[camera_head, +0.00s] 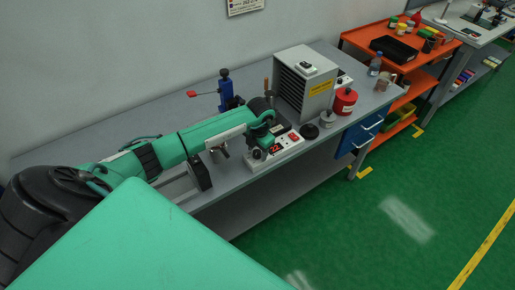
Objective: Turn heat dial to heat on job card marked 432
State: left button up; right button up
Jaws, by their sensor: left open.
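A white control box (276,154) with a red display and dark knobs sits near the front edge of the grey bench. A round dark knob (257,154) is at its left end; I cannot tell its setting. My left arm reaches in from the left, and my left gripper (266,136) is open, close above the back of the box. Whether it touches the knob cannot be told, and the arm hides part of the box. A paper sheet (244,5) on the wall is cut off by the top edge; its text is too small to read. My right gripper is not in view.
A grey louvred cabinet (305,84) stands behind the box. A red canister (345,101) and a dark round piece (309,131) stand to its right. A blue vise-like tool (226,89) is behind my arm. An orange shelf cart (403,45) is further right.

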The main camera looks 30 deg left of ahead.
pick_arm(q)
jog(key=c, duration=1)
jog(key=shift+o, duration=0.2)
jog(key=shift+f+m+b, duration=0.2)
jog(key=shift+m+b, duration=0.4)
jog(key=shift+b, duration=0.35)
jog(key=m+b, duration=1.1)
jog(key=b, duration=0.2)
jog(key=shift+f+t+b, duration=0.1)
jog(key=shift+t+b, duration=0.2)
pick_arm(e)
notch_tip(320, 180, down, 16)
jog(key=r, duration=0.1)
pick_arm(q)
jog(key=m+b, duration=0.4)
jog(key=m, duration=0.1)
jog(key=shift+h, duration=0.4)
jog(key=shift+s+m+b, duration=0.1)
jog(key=shift+m+b, duration=0.55)
jog(key=shift+m, duration=0.15)
jog(key=shift+r+m+b, duration=0.3)
jog(key=shift+m+b, duration=0.05)
jog(key=shift+m, duration=0.25)
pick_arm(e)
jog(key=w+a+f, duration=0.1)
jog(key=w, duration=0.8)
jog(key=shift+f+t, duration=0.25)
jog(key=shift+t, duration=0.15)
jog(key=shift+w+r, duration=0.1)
